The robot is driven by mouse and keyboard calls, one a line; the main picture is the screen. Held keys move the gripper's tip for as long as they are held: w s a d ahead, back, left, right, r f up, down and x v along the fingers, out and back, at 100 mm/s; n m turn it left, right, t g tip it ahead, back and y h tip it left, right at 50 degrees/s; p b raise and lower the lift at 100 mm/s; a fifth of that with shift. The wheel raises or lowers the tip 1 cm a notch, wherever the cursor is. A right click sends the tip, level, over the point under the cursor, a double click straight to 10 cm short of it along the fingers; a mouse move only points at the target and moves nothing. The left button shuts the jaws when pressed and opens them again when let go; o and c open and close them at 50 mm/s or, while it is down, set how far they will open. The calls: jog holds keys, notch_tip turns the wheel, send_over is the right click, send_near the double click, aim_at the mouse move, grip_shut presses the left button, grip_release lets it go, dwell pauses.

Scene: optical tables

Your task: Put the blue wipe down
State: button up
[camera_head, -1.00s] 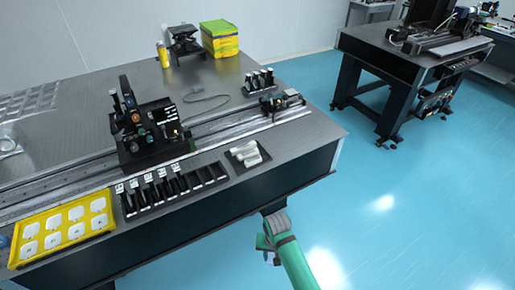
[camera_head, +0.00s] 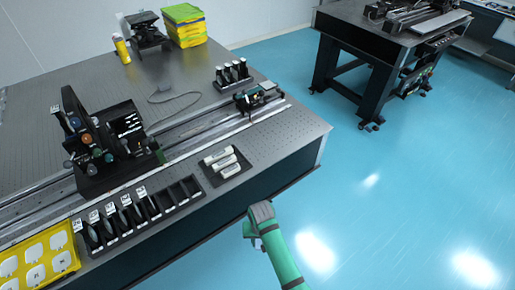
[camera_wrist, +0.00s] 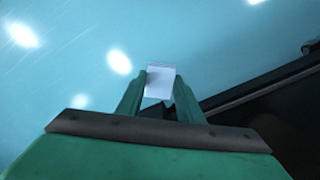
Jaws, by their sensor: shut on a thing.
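My gripper (camera_head: 250,229) hangs over the blue floor, beside the near front edge of the big optical table (camera_head: 290,140). In the wrist view my gripper (camera_wrist: 161,92) is shut on a small, flat, pale bluish-white piece (camera_wrist: 159,80), which appears to be the blue wipe. It sticks out between the two green fingers. In the head view the wipe cannot be made out.
A dark tray with white pieces (camera_head: 225,165) sits near the table's front right edge. A rack of black slots (camera_head: 150,211), a yellow tray (camera_head: 68,262) and an optical mount (camera_head: 105,140) stand further left. Bare tabletop lies right of the white pieces. Another table (camera_head: 345,28) stands behind.

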jog(key=shift+s+a+f, duration=0.1)
jog(key=shift+s+f, duration=0.85)
jog(key=shift+s, duration=0.2)
jog(key=shift+s+a+f, duration=0.1)
jog(key=shift+s+f, duration=0.85)
jog(key=shift+s, duration=0.2)
jog(key=shift+s+a+f, duration=0.1)
jog(key=shift+a+f, duration=0.05)
jog(key=shift+a, duration=0.15)
jog(key=shift+w+a+r, duration=0.35)
jog(key=shift+a, duration=0.05)
dwell(0.6)
jog(key=shift+w+a+r, duration=0.15)
jog(key=shift+w, duration=0.05)
jog(key=shift+r, duration=0.15)
dwell(0.3)
